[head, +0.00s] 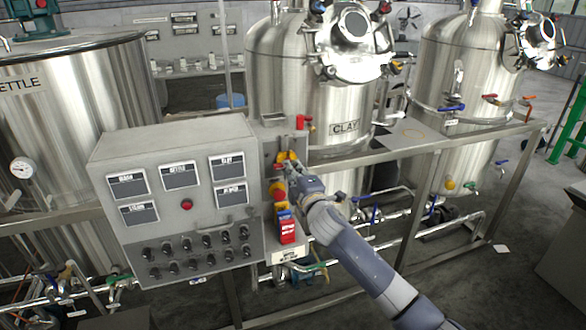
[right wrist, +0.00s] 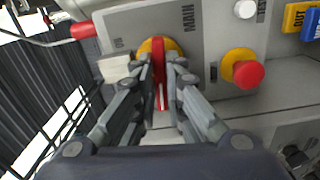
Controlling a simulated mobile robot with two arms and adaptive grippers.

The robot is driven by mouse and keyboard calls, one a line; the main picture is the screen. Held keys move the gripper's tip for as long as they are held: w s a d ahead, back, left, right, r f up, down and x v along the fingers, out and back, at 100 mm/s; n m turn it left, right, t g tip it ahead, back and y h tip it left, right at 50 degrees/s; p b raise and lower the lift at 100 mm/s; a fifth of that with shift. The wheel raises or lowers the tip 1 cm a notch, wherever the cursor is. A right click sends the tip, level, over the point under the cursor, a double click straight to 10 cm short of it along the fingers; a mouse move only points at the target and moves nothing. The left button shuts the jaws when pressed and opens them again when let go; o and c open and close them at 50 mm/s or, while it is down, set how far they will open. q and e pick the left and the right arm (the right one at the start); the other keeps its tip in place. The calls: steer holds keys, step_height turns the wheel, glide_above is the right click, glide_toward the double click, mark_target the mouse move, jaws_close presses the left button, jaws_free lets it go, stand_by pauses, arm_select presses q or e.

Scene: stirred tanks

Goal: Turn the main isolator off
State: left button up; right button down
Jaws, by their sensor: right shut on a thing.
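The main isolator is a red handle (right wrist: 158,62) on a yellow round plate (right wrist: 174,47), beside the word MAIN on a grey panel in the right wrist view. In the head view its yellow plate (head: 286,156) shows on the narrow panel right of the control box, partly covered by my gripper. My right gripper (right wrist: 160,75) is shut on the red handle, one finger on each side of it. In the head view the gripper (head: 291,170) reaches the panel from the lower right. My left gripper is not in view.
A red mushroom button (right wrist: 248,74) on a yellow base sits near the isolator. Red tags (head: 288,230) hang below. The grey control box (head: 185,180) stands to the left. A red lever (head: 303,122) is above. Steel tanks (head: 290,75) and a pipe frame (head: 420,190) stand behind and right.

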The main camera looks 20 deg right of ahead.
steer(key=shift+n, duration=0.6)
steer(key=c, duration=1.7)
jaws_free()
steer(key=shift+o, duration=0.2)
steer(key=s, duration=1.2)
steer(key=shift+d, duration=0.2)
